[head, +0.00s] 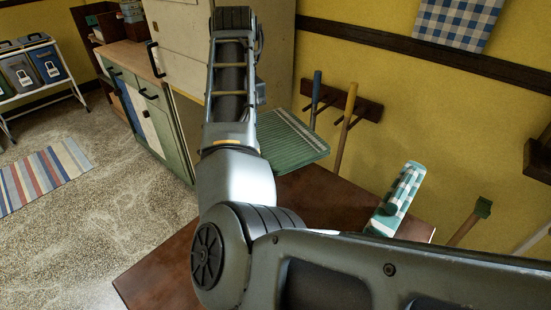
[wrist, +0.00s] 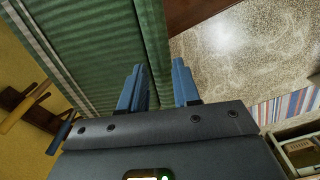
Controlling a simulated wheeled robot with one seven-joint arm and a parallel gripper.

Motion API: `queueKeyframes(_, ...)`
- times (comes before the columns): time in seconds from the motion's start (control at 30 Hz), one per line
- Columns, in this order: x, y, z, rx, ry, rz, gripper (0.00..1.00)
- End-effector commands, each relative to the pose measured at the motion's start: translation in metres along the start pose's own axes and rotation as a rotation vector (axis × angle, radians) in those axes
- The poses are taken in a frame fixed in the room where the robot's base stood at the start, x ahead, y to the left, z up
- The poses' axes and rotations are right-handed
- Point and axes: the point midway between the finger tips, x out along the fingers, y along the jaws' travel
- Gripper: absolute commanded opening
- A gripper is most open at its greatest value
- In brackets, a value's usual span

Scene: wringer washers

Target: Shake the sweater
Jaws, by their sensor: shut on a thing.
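A green, ribbed cloth with pale stripes, which I take to be the sweater (head: 290,138), shows as a flat panel beyond my arm, above the brown table. In the wrist view the sweater (wrist: 105,45) fills the upper left, and its right edge runs down between the blue fingers. My gripper (wrist: 160,88) is shut on that edge. In the head view my own arm hides the gripper and part of the sweater.
Long-handled tools hang on a wall rack (head: 355,104) behind. A cabinet (head: 145,98) stands at left. The speckled floor (head: 120,215) is open, with a striped rug (head: 42,178).

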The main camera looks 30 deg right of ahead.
Motion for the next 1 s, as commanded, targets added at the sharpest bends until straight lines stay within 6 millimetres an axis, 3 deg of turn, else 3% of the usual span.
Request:
queueKeyframes(0.03, 0.051, -0.001, 0.009, -0.005, -0.034, -0.002, 0.0)
queueKeyframes(0.1, 0.078, -0.001, 0.007, -0.005, -0.027, -0.003, 0.0)
queueKeyframes(0.13, 0.075, 0.0, 0.006, -0.003, -0.021, -0.002, 0.0)
queueKeyframes(0.17, 0.057, 0.001, 0.003, -0.001, -0.012, 0.001, 0.0)
queueKeyframes(0.2, 0.027, 0.002, 0.002, 0.001, -0.007, 0.002, 0.0)
queueKeyframes(0.27, 0.001, 0.001, 0.002, 0.001, -0.01, 0.0, 0.0)
queueKeyframes(0.3, 0.01, 0.0, 0.005, -0.002, -0.021, -0.001, 0.0)
queueKeyframes(0.4, 0.075, -0.001, 0.008, -0.005, -0.031, -0.003, 0.0)
queueKeyframes(0.43, 0.079, -0.001, 0.007, -0.004, -0.026, -0.003, 0.0)
queueKeyframes(0.47, 0.071, 0.0, 0.005, -0.002, -0.019, -0.001, 0.0)
queueKeyframes(0.5, 0.042, 0.001, 0.003, 0.001, -0.008, 0.001, 0.0)
queueKeyframes(0.57, 0.006, 0.001, 0.002, 0.001, -0.007, 0.001, 0.0)
queueKeyframes(0.6, 0.002, 0.001, 0.003, 0.0, -0.014, -0.001, 0.0)
queueKeyframes(0.7, 0.068, -0.002, 0.009, -0.006, -0.034, -0.003, 0.0)
queueKeyframes(0.73, 0.077, -0.001, 0.008, -0.005, -0.029, -0.003, 0.0)
queueKeyframes(1.0, 0.075, 0.0, 0.006, -0.002, -0.02, -0.001, 0.0)
